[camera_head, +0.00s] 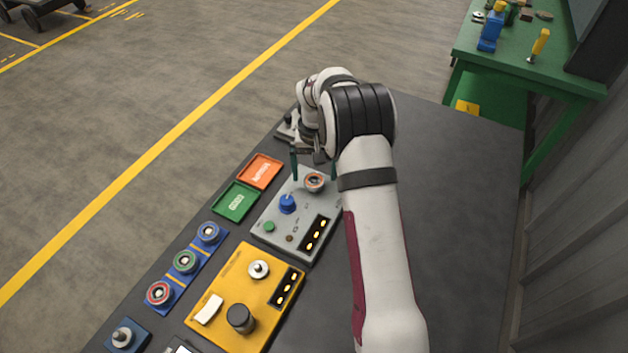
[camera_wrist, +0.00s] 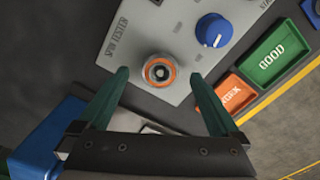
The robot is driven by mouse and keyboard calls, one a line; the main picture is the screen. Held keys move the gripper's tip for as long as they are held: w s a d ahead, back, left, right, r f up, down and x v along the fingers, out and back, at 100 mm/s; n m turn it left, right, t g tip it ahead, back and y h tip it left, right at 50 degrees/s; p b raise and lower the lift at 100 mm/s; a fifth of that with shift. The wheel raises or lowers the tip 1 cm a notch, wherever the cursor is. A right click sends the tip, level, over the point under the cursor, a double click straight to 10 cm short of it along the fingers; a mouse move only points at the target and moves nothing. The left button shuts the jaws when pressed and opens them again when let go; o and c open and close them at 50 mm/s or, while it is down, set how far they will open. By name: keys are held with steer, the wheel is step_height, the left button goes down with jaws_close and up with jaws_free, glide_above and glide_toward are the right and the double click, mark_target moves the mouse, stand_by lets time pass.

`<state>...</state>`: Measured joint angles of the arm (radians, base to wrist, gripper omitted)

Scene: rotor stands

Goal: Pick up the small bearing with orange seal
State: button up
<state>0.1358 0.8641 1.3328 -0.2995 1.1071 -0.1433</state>
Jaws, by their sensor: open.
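The small bearing with an orange seal (camera_head: 314,182) sits on the far corner of the grey spin tester (camera_head: 277,246). It also shows in the wrist view (camera_wrist: 160,71) as an orange ring around a metal centre. My gripper (camera_head: 314,171) is open and empty, pointing down at the bearing. In the wrist view its two green fingers (camera_wrist: 160,77) stand to the left and right of the bearing, with gaps on both sides. I cannot tell how far the fingertips are above the tester.
A blue knob (camera_wrist: 213,30) stands close by on the tester. Orange (camera_head: 261,171) and green (camera_head: 236,202) trays lie left of it. A blue rack (camera_head: 172,277) holds blue, green and red-ringed bearings. A yellow control box (camera_head: 230,279) is nearer. The table's right side is clear.

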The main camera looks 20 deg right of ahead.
step_height(320, 180, down, 2)
steer(key=shift+f, duration=0.1)
steer(key=c, duration=1.6)
steer(key=shift+o, duration=0.2)
steer(key=shift+w+r, duration=0.1)
steer(key=shift+r, duration=2)
steer(key=s+d+r, duration=0.7)
steer(key=d+r, duration=0.2)
steer(key=r, duration=0.1)
steer(key=shift+s, duration=0.2)
